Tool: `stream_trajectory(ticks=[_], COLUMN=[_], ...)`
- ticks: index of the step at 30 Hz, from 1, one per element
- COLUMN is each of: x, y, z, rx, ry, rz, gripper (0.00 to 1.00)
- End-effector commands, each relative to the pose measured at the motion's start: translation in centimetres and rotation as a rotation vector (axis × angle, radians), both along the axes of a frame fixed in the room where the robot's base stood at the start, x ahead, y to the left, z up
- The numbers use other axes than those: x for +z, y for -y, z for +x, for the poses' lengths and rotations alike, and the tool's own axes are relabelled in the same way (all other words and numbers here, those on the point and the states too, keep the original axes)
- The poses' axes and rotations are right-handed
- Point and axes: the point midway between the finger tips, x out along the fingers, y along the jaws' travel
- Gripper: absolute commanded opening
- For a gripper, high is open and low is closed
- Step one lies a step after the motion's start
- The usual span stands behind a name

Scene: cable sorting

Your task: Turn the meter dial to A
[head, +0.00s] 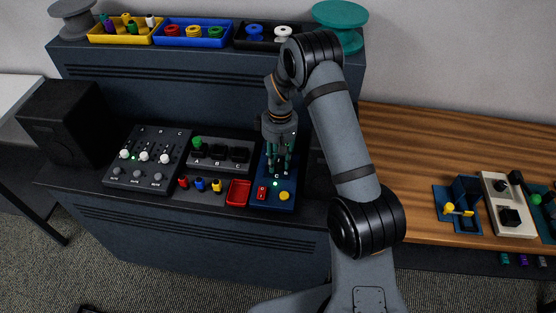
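A blue panel (271,202) stands on the dark console, just right of centre. It has a lit green lamp, a yellow round button (284,196), a red switch (262,193) and small letters, of which a C shows below my gripper. My gripper (278,166) points down over the upper part of this panel. Its dark greenish fingers cover that part, so any dial there is hidden. I cannot tell whether the fingers touch a dial or how far apart they are. The letter that a dial points to is not readable.
Left of the panel are a red tray (238,193), small coloured plugs (199,184), a switch box (221,164) and a slider mixer (142,177). A shelf behind holds bins (192,43) and spools (341,14). A wooden table (425,150) at right holds other devices (508,217).

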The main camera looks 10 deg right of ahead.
Motion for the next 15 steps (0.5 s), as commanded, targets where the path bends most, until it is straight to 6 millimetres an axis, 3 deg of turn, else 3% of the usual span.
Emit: stream_trajectory(ticks=[15], x=[0.05], y=[-0.08], z=[0.09], rx=[0.002], ry=[0.002], rz=[0.0], gripper=[0.01])
